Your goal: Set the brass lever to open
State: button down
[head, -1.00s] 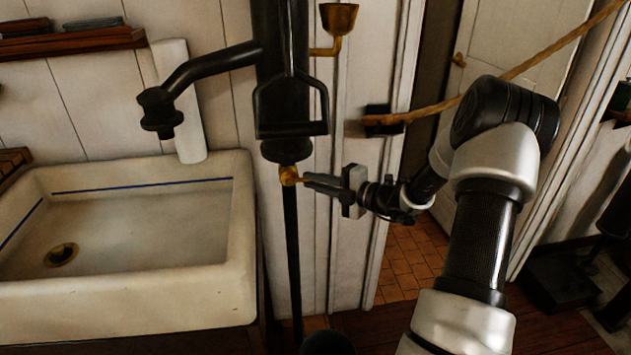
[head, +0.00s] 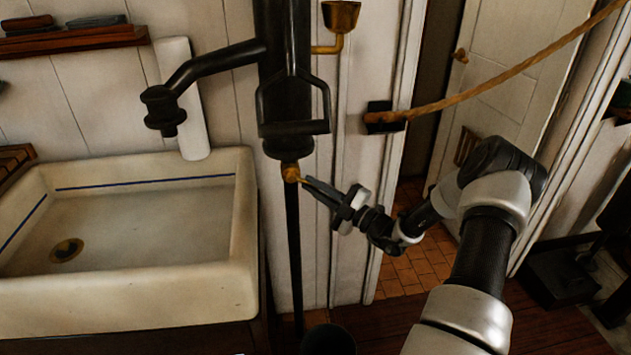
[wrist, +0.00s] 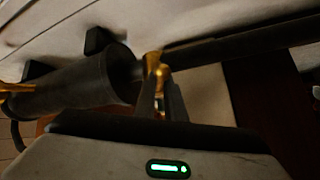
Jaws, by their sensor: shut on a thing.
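The brass lever (head: 291,173) is a small fitting on the black pipe, just below the thick black pump body (head: 285,90). My gripper (head: 308,182) reaches it from the lower right, with its fingers sloping up to the left. The fingers are shut on the lever's handle, most of which they hide. In the wrist view the brass of the lever (wrist: 154,66) shows at the tips of my gripper (wrist: 162,88). I cannot read any open or shut mark on it.
A white sink (head: 150,225) stands to the left, under a black spout (head: 200,75). A rope (head: 500,78) hangs across the doorway on the right. A dark bucket-like object (head: 328,340) is on the floor below. A brass cup (head: 341,16) is above right.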

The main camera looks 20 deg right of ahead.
jog(key=shift+w+a+f+m+t+h+b, duration=0.2)
jog(key=shift+a+f+m+t+h+b, duration=0.9)
jog(key=shift+m, duration=1.85)
jog(key=shift+w+a+f+m+t+h+b, duration=0.2)
jog(key=shift+a+f+m+t+h+b, duration=0.25)
jog(key=shift+m+t+h+b, duration=1.45)
jog(key=shift+w+a+f+m+t+h+b, duration=0.2)
jog(key=shift+a+f+m+t+h+b, duration=0.5)
jog(key=shift+m+t+h, duration=2.2)
jog(key=shift+a+m+g+y, duration=0.2)
jog(key=shift+m+g+y, duration=0.7)
jog(key=shift+m+y, duration=0.3)
jog(key=c, duration=1.8)
grip_release()
jog(key=shift+w, duration=0.1)
jog(key=shift+r, duration=0.1)
jog(key=v, duration=1.7)
jog(key=shift+s+p, duration=0.3)
jog(key=shift+p, duration=0.05)
